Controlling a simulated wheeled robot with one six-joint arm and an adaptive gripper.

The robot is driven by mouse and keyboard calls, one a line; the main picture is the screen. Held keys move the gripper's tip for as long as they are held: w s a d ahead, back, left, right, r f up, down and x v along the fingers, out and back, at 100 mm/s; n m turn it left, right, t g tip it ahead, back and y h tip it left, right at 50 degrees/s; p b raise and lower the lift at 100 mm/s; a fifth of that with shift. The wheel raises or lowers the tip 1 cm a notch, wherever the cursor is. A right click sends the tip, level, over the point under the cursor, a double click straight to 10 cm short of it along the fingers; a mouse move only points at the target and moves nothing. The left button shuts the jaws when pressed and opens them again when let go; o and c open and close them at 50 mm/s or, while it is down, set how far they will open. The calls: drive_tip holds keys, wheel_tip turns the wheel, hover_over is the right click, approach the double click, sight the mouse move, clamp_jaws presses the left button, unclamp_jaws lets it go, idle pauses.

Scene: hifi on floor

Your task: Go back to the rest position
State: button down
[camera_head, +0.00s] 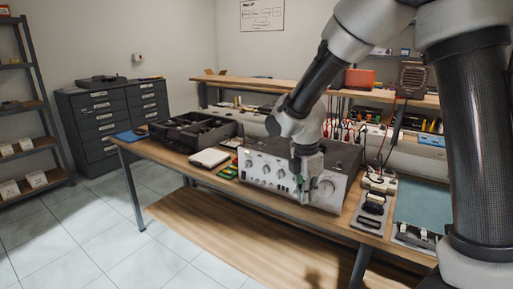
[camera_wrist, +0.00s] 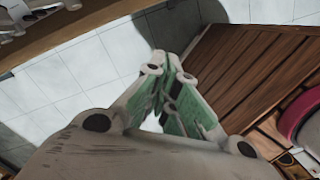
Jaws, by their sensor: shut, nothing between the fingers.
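My gripper (camera_head: 308,192) hangs pointing down in front of the silver face of the hi-fi unit (camera_head: 268,176) on the workbench. In the wrist view my gripper (camera_wrist: 170,70) has its green-padded fingers brought together at the tips, with nothing between them. The arm comes in from the upper right and bends down over the bench. The gripper covers part of the unit's front panel. Whether it touches the panel, I cannot tell.
The wooden workbench (camera_head: 170,155) holds a dark open tray (camera_head: 193,130), a white box (camera_head: 209,158), a green circuit board (camera_head: 228,172) and a blue-grey mat (camera_head: 420,205). Drawer cabinets (camera_head: 105,115) and a shelf rack (camera_head: 35,100) stand left. The tiled floor (camera_head: 90,235) is clear.

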drive_tip(key=s+d+r+m+t, duration=0.2)
drive_tip(key=s+d+r+m, duration=0.6)
drive_tip(key=s+d+m, duration=0.1)
drive_tip(key=s+d+r+m+t+y, duration=0.1)
drive_tip(key=s+d+r+m+t, duration=0.1)
drive_tip(key=s+d+r+m, duration=0.6)
drive_tip(key=s+d+m, duration=0.1)
drive_tip(key=s+m, duration=0.3)
drive_tip(key=shift+d+m, duration=0.15)
drive_tip(key=shift+m, duration=0.15)
